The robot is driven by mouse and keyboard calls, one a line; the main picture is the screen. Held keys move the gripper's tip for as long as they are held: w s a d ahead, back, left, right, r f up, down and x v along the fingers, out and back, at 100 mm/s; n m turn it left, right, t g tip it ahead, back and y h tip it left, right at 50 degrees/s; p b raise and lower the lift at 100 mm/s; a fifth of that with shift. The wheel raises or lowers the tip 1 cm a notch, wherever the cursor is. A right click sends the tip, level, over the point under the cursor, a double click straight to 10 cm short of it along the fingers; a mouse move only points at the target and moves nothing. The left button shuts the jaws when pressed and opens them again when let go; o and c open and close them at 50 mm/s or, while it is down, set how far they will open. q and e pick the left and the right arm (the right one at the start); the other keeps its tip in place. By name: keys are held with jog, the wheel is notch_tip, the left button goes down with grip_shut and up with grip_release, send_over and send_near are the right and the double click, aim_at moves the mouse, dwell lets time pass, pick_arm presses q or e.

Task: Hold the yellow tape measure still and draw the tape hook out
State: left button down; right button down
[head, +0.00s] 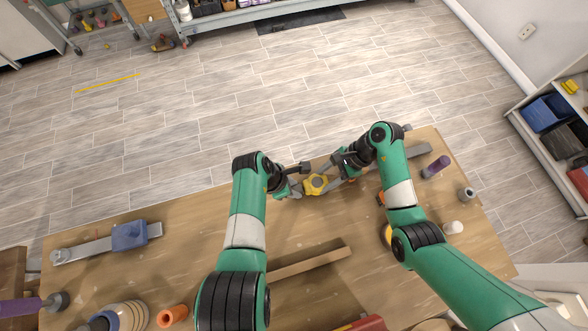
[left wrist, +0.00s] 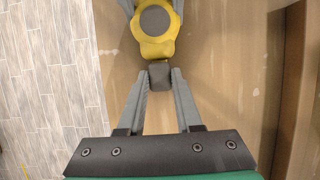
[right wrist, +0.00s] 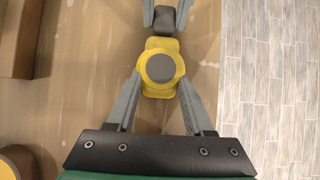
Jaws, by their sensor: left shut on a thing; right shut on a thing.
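The yellow tape measure (head: 315,184) lies at the far edge of the workbench, between my two grippers. It has a round grey disc on top. My right gripper (right wrist: 160,77) is shut on its yellow body, one finger on each side. My left gripper (left wrist: 162,73) is shut on the dark grey tape hook (left wrist: 160,76), which sits at the mouth of the case. The hook also shows in the right wrist view (right wrist: 166,20). Hook and body look close together, with at most a short dark link between them. In the head view the hook is hard to make out.
A wooden strip (head: 310,262) lies on the workbench (head: 165,200) nearer me. A blue block on a grey bar (head: 130,236) lies at left. A purple-handled tool (head: 435,166) and small jars (head: 453,227) stand at right. The bench between is mostly clear.

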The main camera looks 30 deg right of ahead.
jog(key=shift+w, duration=0.1)
pick_arm(q)
send_near(219, 216)
jog(key=x, duration=0.4)
jog(key=shift+f, duration=0.3)
jog(key=shift+d, duration=0.1)
jog(key=c, duration=0.6)
grip_release()
jog(key=shift+o, duration=0.2)
jog(key=shift+r, duration=0.1)
jog(key=s+v, duration=0.1)
jog(key=v, duration=1)
jog(key=shift+w+r, duration=0.4)
jog(key=shift+w, duration=0.15)
